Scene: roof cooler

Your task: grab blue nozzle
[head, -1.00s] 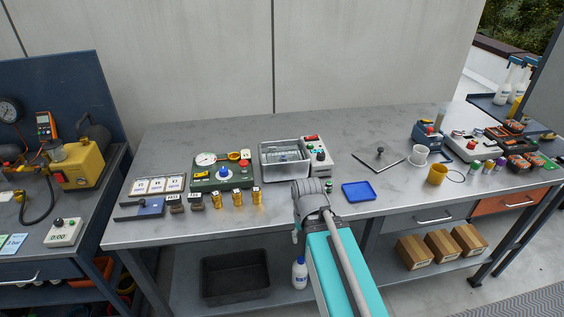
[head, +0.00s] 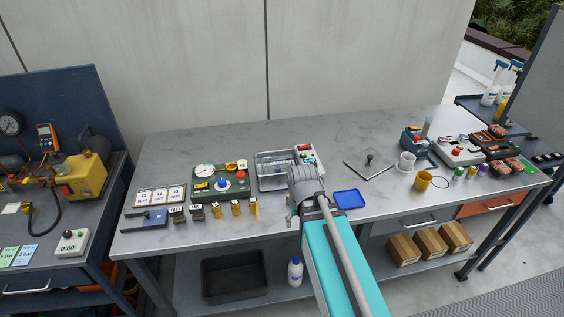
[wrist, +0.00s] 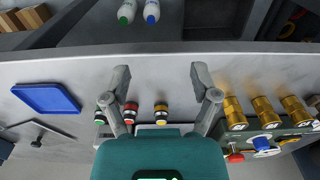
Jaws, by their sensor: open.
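Several small banded cylinders stand near the bench's front edge in the wrist view: one with a green band (wrist: 101,115), one with a red band (wrist: 130,113) and one with a yellow band (wrist: 161,113). I cannot make out a blue nozzle among them; one may be hidden behind my gripper body. My gripper (wrist: 160,76) is open, its two fingers spread on either side of the red- and yellow-banded cylinders, with nothing visibly held. In the head view my wrist (head: 307,187) covers this spot, so the cylinders are hidden there.
A green panel (head: 204,192) with a blue knob (head: 222,186) and several brass cylinders (wrist: 235,113) stand to one side. A blue tray (head: 348,199) lies on the other. A metal basin (head: 276,156) is behind my wrist. The bench front edge (wrist: 160,48) is close.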

